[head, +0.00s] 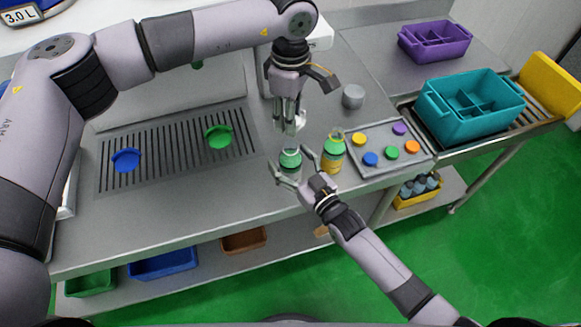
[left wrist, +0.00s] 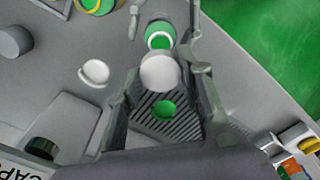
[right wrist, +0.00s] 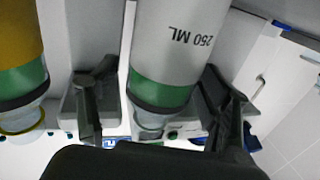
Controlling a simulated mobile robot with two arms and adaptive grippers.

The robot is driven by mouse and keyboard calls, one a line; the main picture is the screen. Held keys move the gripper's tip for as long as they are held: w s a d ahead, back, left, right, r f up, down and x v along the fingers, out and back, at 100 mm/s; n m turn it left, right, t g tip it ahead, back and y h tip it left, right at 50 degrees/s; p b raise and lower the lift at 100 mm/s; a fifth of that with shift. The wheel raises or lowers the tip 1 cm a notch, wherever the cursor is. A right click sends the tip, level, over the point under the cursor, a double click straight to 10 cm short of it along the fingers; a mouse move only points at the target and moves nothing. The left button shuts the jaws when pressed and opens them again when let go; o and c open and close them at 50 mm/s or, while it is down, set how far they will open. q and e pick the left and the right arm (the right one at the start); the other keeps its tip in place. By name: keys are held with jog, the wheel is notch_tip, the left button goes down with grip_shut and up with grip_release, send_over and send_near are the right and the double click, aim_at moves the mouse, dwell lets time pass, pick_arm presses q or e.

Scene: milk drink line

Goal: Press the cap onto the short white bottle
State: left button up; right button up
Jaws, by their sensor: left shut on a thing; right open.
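The short white bottle (head: 290,158) stands upright on the steel counter; the right wrist view shows its "250 ML" print and green band (right wrist: 162,95). My left gripper (head: 290,122) points down above it, shut on a round white cap (left wrist: 160,72). In the left wrist view the cap appears just below the bottle's top (left wrist: 160,36), overlapping its edge; the gap is hard to judge. My right gripper (head: 295,170) is open, with one finger on each side of the bottle; I cannot tell whether they touch it.
A yellow-and-green bottle (head: 333,152) stands close right of my right gripper. A tray (head: 363,171) of coloured caps lies beyond it. Another white round piece (left wrist: 94,72) lies on the counter. A grey cylinder (head: 353,96) stands behind. A grate (head: 180,165) holds blue and green items.

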jog(key=shift+c, duration=0.2)
grip_shut()
dwell(0.7)
